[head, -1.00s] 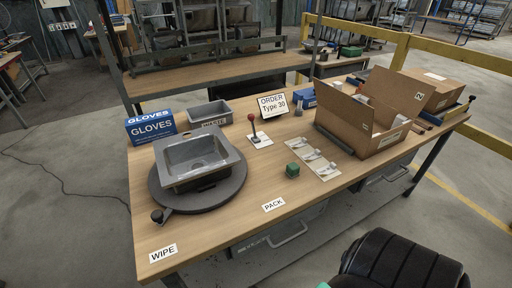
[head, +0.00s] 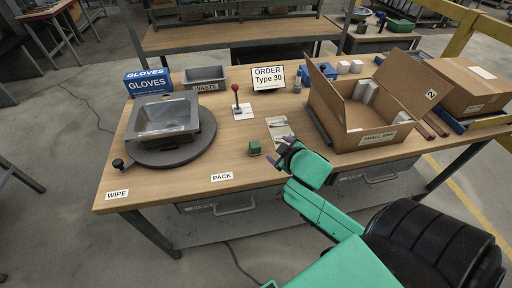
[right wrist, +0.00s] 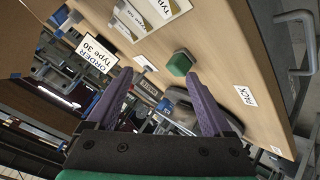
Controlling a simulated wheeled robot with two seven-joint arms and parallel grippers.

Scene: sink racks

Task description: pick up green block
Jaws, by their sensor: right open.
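The small green block (head: 255,147) sits on the wooden table between the PACK label and the open cardboard box. It also shows in the right wrist view (right wrist: 180,63), ahead of the fingers and standing apart from them. My right gripper (head: 283,152) is over the table just right of the block, with its purple fingers spread and nothing between them. In the right wrist view the gripper (right wrist: 160,100) is open and empty. My left gripper is in neither view.
An open cardboard box (head: 368,137) stands right of my gripper. A sink (head: 163,117) rests on a dark turntable (head: 175,152) at the left. A red-knobbed lever (head: 236,98) and an order sign (head: 268,78) stand behind the block. The table in front of the block is clear.

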